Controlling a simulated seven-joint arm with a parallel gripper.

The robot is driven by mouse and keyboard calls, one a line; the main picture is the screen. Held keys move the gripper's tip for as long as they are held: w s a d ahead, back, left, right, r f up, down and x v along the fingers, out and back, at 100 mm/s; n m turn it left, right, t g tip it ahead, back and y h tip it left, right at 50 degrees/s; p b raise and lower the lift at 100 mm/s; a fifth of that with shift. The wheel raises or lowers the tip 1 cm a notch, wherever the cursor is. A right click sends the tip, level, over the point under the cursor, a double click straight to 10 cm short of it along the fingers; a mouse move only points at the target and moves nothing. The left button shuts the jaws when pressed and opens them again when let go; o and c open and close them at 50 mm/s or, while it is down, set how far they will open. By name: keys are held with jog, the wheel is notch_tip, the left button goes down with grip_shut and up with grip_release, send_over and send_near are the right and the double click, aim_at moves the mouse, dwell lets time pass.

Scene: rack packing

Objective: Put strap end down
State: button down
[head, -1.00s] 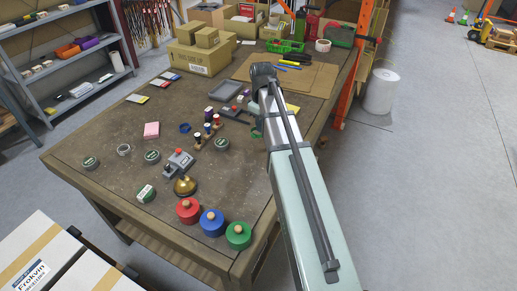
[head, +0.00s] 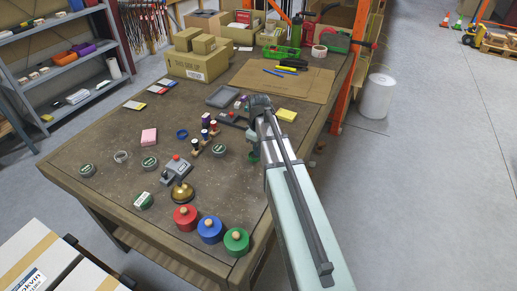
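I cannot make out a strap end in this view. My arm reaches in from the lower right over the right side of the workbench (head: 120,185). My gripper (head: 252,150) points down beside the arm, near the bench's right edge. It is small and partly hidden by my arm, so I cannot tell whether it is open or shut. A small green thing (head: 254,159) shows at its lower end. I cannot tell whether it is held. A blue ring (head: 182,134) and a pale ring (head: 122,157) lie on the bench to the left.
Red (head: 185,218), blue (head: 210,230) and green (head: 236,242) knobbed cylinders stand at the near corner. A brass bell (head: 182,194), a grey device with a red button (head: 176,170) and several green-labelled rolls lie left of my gripper. Cardboard (head: 280,80) covers the back right.

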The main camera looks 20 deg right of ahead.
jog(key=shift+f, duration=0.15)
jog(key=c, duration=1.3)
grip_release()
jog(key=shift+o, duration=0.2)
notch_tip(320, 180, up, 12)
jog(key=shift+r, duration=0.2)
jog(key=shift+o, duration=0.4)
